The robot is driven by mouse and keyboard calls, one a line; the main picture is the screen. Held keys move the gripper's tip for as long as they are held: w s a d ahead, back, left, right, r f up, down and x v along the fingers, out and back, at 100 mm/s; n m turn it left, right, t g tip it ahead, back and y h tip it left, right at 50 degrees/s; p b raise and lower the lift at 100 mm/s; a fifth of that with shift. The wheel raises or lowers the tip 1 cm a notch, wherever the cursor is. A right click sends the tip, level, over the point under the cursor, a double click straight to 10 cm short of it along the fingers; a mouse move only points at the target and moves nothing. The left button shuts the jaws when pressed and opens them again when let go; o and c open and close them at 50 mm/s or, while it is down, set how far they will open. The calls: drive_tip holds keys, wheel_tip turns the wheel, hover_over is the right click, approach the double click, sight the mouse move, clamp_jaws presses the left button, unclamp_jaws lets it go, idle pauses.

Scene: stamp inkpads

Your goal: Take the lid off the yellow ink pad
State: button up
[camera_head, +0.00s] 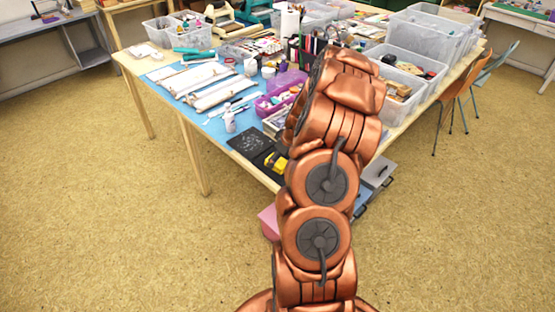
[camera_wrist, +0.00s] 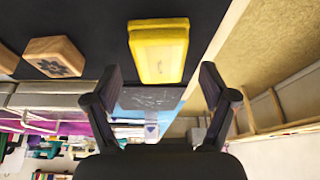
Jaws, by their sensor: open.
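The yellow ink pad (camera_wrist: 158,52) is in the upper middle of the wrist view, on a dark surface. Its yellow cover looks closed, with a seam line near its upper end. In the head view the yellow ink pad (camera_head: 278,163) sits near the table's front corner, partly hidden by my arm. My gripper (camera_wrist: 160,76) is open and empty. Its two dark fingers are spread to either side below the pad in the wrist picture, and I see no contact. The gripper is hidden behind my arm in the head view.
A wooden stamp block (camera_wrist: 55,57) with a dark flower mark lies left of the pad in the wrist view. A black board (camera_head: 250,141) lies near the table edge. A purple box (camera_head: 283,90), a white bottle (camera_head: 229,120) and clear bins (camera_head: 428,36) crowd the table.

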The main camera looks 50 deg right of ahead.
drive_tip(key=shift+w+f, duration=0.1)
drive_tip(key=shift+f, duration=0.3)
drive_tip(key=c, duration=0.9)
drive_tip(key=shift+r, duration=0.1)
